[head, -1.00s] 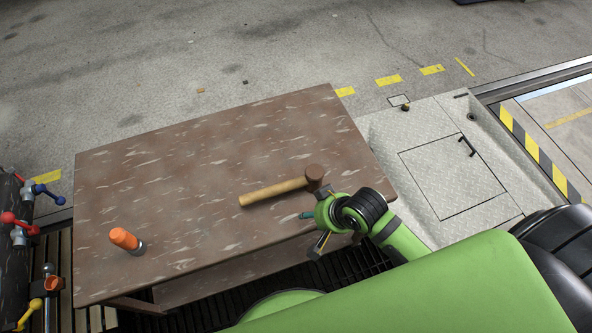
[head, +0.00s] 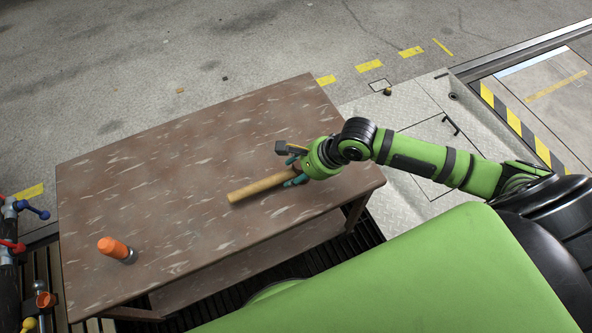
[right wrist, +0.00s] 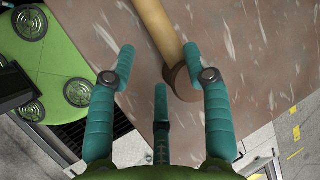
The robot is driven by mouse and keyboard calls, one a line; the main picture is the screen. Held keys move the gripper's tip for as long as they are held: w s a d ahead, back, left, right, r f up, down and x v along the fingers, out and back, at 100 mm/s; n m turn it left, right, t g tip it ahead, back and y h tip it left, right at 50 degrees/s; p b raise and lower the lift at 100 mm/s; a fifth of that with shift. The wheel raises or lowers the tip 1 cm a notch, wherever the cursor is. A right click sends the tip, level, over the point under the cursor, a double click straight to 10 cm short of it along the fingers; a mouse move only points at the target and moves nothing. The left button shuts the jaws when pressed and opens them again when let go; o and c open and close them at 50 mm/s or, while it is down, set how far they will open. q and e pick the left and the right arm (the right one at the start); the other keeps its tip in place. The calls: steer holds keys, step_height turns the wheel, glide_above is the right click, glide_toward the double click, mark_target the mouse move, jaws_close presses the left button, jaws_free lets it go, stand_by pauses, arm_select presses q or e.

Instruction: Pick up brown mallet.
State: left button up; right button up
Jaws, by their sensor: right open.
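The brown mallet (head: 258,187) lies on the brown table (head: 180,160), its pale wooden handle pointing left. In the head view its head is largely hidden by my right gripper (head: 292,172), which is at the head end. In the right wrist view the mallet (right wrist: 155,28) shows its handle running up and its round brown head below. My right gripper (right wrist: 158,62) is open there, teal fingers spread, with the head between two fingers and the third finger just left of it. I cannot tell whether they touch. My left gripper is out of view.
A rack with coloured knobs (head: 28,210) is at the far left edge. The table top between the orange object and the mallet is clear.

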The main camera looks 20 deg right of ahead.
mark_target(285, 178)
steer(key=x, duration=0.5)
steer(key=shift+w+a+f+b, duration=0.1)
steer(key=shift+w+a+b, duration=0.05)
steer(key=shift+a+b, duration=0.2)
jaws_close()
steer(key=shift+r, duration=0.65)
step_height(285, 178, up, 3)
steer(key=shift+f+p, duration=0.15)
steer(key=shift+p, duration=0.25)
steer(key=s+d+r, duration=0.5)
steer(key=d+r, duration=0.2)
steer(key=d, duration=0.3)
steer(key=shift+d+p, duration=0.2)
steer(key=shift+p, duration=0.2)
